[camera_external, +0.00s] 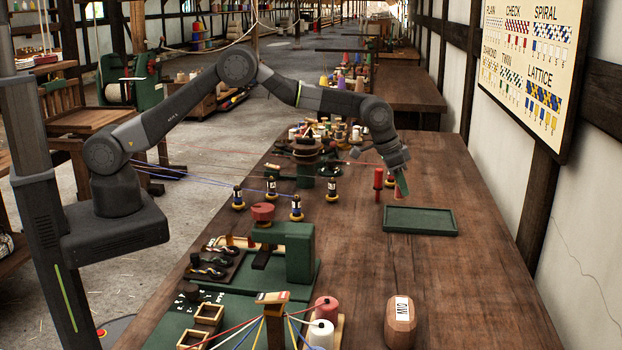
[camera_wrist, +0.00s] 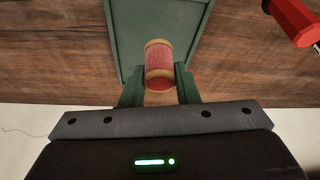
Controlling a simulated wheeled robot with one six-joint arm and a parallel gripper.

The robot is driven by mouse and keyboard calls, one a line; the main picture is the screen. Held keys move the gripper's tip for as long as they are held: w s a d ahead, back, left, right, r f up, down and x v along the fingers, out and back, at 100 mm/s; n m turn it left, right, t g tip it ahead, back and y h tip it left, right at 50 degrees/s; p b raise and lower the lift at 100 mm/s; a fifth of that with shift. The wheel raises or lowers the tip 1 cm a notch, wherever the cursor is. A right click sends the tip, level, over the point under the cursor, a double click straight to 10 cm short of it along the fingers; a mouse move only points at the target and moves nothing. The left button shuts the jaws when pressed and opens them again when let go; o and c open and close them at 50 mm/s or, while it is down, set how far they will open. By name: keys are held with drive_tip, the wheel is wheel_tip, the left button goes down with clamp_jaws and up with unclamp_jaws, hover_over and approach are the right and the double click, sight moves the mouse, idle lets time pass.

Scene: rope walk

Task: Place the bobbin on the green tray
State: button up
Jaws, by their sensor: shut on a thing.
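The bobbin (camera_wrist: 159,62), pinkish red with tan ends, sits between the green fingertips of my gripper (camera_wrist: 159,90) in the wrist view. My gripper also shows in the external view (camera_external: 398,186), fingers pointing down, just behind the tray's far edge. It is shut on the bobbin, which is mostly hidden there. The green tray (camera_external: 420,219) is a shallow rectangle on the long wooden table and looks empty. In the wrist view the tray (camera_wrist: 192,30) lies beyond and below the bobbin. I cannot tell the exact height of the bobbin above it.
A red post-like object (camera_external: 378,179) stands left of my gripper; a red faceted object (camera_wrist: 293,20) shows in the wrist view's upper right corner. Green rope machinery (camera_external: 298,252) fills the left side. Table right of the tray is clear.

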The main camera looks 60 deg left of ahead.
drive_tip(key=shift+f+p, duration=0.35)
drive_tip(key=shift+f, duration=2.4)
drive_tip(key=shift+f, duration=0.25)
drive_tip(key=o, duration=1)
drive_tip(key=shift+c, duration=0.2)
drive_tip(key=shift+r, duration=0.1)
drive_tip(key=shift+r, duration=0.2)
drive_tip(key=b+v, duration=0.1)
drive_tip(key=v, duration=1.1)
drive_tip(key=shift+b, duration=0.35)
drive_tip(key=shift+f, duration=0.1)
